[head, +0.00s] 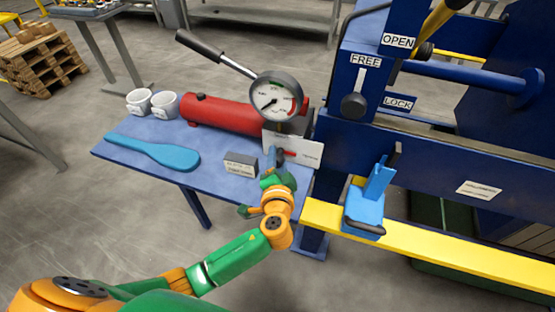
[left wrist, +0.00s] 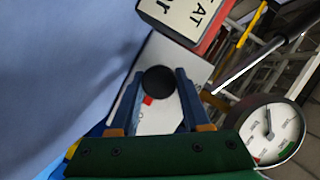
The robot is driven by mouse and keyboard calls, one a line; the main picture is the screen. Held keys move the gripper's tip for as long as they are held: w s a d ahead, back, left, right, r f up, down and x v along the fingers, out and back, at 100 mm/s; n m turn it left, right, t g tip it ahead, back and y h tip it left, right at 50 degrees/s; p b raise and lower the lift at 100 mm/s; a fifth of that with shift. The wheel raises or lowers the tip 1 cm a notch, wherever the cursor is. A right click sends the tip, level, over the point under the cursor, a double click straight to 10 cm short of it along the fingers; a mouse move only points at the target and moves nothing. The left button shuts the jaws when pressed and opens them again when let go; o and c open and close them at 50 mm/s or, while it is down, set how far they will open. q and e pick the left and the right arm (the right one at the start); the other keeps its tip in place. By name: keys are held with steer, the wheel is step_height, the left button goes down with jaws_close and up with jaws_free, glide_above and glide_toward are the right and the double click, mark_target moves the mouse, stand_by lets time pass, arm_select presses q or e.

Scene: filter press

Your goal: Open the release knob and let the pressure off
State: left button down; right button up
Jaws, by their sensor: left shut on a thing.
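The release knob is a round black knob (left wrist: 158,80) in front of a white plate with a red mark, in the left wrist view. My left gripper (left wrist: 158,88) has its two blue fingers on either side of the knob and is shut on it. In the head view my left gripper (head: 276,157) reaches the front of the red hand pump (head: 225,114), below the gauge, and covers the knob. The round white pressure gauge (head: 276,97) stands on the pump. It also shows in the left wrist view (left wrist: 272,130). My right gripper is not in view.
On the blue table (head: 135,158) are a blue paddle-shaped piece (head: 155,151), two white mugs (head: 139,101) and a small labelled block (head: 241,165). The pump's lever (head: 215,54) slants up left. The blue press frame (head: 440,150) and yellow rail (head: 450,247) stand at right.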

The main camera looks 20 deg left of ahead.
mark_target(278, 164)
arm_select(q)
steer(key=c, duration=0.7)
jaws_free()
steer(key=v, duration=0.7)
steer(key=shift+s+b, duration=0.1)
steer(key=shift+b, duration=0.2)
